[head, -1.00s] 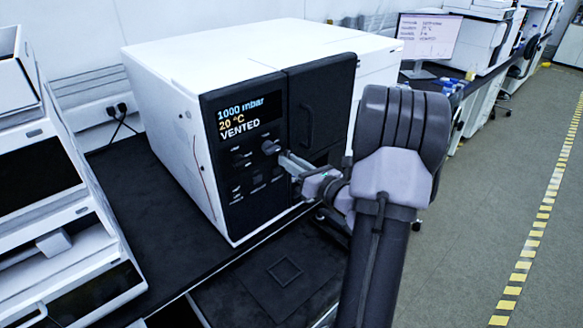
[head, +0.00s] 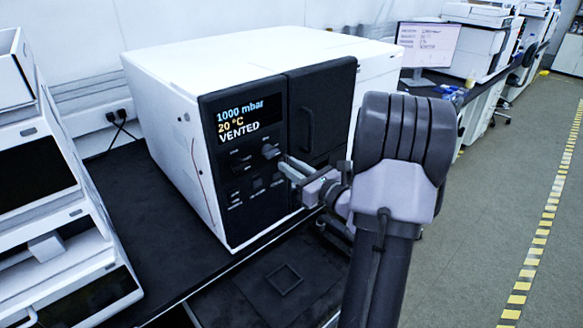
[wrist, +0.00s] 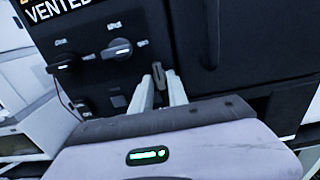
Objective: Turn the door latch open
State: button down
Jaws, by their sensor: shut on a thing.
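The white instrument (head: 180,120) has a black front panel with a display reading 1000 mbar, 20 °C, VENTED. Its black door (head: 322,95) with a bar handle is closed, right of the panel. In the wrist view, the small dark latch (wrist: 159,72) stands upright between my fingertips at the panel's door side. My gripper (wrist: 163,82) is shut on it, one pale finger on each side. In the head view my gripper (head: 287,166) reaches the panel from the right. The latch is too small to make out there.
Dark knobs (wrist: 117,48) sit on the panel just left of my fingers. White stacked modules (head: 60,215) stand at the left. The bench (head: 125,190) is clear between them and the instrument. Open floor (head: 490,190) lies to the right.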

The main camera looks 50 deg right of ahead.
jog(key=c, duration=1.5)
grip_release()
jog(key=s+p, duration=0.1)
jog(key=s, duration=0.4)
jog(key=s+a+p, duration=0.1)
jog(key=s, duration=0.5)
jog(key=s+a+p, duration=0.1)
jog(key=s, duration=0.5)
jog(key=shift+s+p, duration=0.2)
jog(key=shift+p, duration=0.1)
